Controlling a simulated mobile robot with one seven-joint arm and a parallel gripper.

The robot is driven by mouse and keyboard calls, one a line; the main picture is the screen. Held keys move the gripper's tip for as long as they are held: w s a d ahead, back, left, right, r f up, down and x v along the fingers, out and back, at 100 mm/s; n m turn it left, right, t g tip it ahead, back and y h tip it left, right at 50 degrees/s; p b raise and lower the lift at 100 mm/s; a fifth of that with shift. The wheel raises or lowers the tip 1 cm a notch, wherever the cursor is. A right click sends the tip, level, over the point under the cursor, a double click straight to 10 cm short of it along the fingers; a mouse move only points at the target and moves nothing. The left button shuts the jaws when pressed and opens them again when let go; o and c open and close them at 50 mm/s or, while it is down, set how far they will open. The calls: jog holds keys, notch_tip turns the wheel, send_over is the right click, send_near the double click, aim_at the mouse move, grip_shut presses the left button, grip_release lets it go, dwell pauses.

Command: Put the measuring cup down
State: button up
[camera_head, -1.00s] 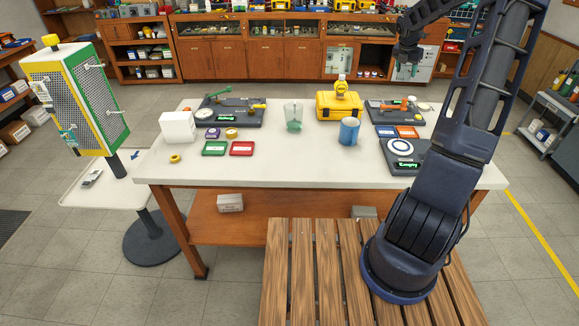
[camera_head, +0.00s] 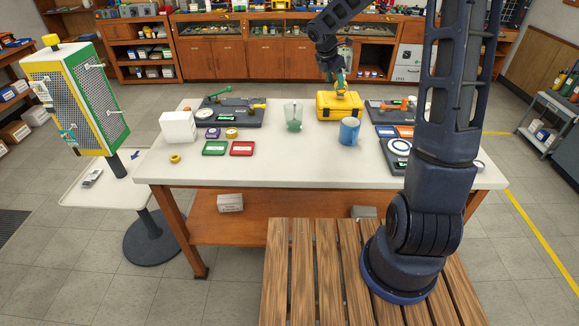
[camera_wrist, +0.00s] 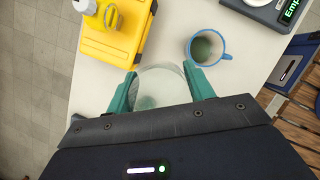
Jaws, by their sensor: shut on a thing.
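In the wrist view a clear measuring cup (camera_wrist: 160,84) sits between the two teal fingers of my gripper (camera_wrist: 160,74). The gripper is shut on it, with one finger on each side. In the head view my gripper (camera_head: 340,77) hangs high over the far part of the table, in line with the yellow case. The held cup is hard to make out there. The white table (camera_head: 300,172) below carries another clear cup with a green part (camera_head: 293,118), to the left of the yellow case.
The yellow case (camera_head: 325,106) has a yellow item on top. A blue mug (camera_head: 349,132) stands in front of it. A scale (camera_head: 391,150) at right is partly hidden by my arm. Green (camera_head: 215,148) and red (camera_head: 242,148) trays lie left. The front middle of the table is clear.

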jog(key=s+a+m+g, duration=0.1)
jog(key=s+a+m, duration=0.1)
jog(key=s+a, duration=0.75)
jog(key=s+a+m, duration=0.1)
jog(key=s+a, duration=0.5)
jog(key=s, duration=0.7)
jog(key=f, duration=1.9)
jog(key=shift+w+a+f, duration=0.15)
jog(key=shift+w+f, duration=0.05)
jog(key=shift+f, duration=0.1)
jog(key=shift+f, duration=0.1)
jog(key=o, duration=1)
jog(key=shift+c, duration=0.2)
